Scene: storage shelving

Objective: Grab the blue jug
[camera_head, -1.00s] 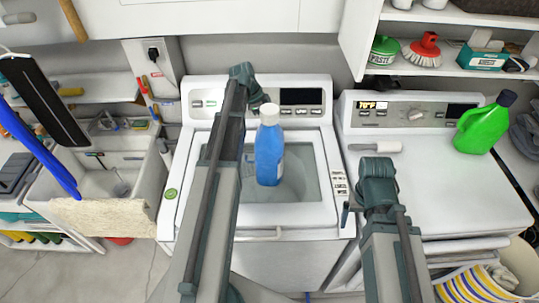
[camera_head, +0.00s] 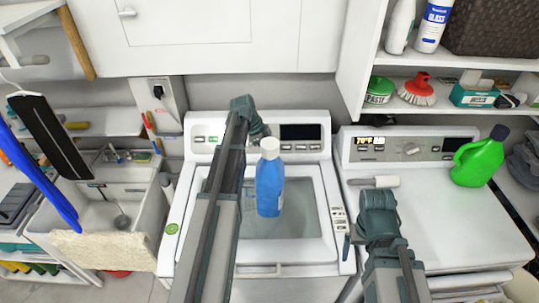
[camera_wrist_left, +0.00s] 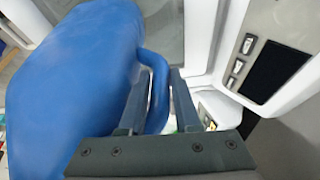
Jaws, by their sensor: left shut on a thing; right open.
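The blue jug (camera_head: 270,186) has a white cap and is upright in front of the top of the left washing machine in the head view. I cannot tell whether its base touches the machine. My left gripper (camera_head: 262,134) reaches to the jug's far side, and its fingers are mostly hidden there. In the left wrist view the jug (camera_wrist_left: 75,75) fills the left side, and my left gripper (camera_wrist_left: 155,100) is shut on its loop handle. My right gripper (camera_head: 352,240) is open and empty, at the front left of the right machine.
The washing machine (camera_head: 175,205) has a control panel at its back. A green jug (camera_head: 478,162) and a white cylinder (camera_head: 375,182) are on the right machine (camera_head: 440,215). A shelf (camera_head: 430,107) overhangs at upper right. A sink (camera_head: 110,220) is at left.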

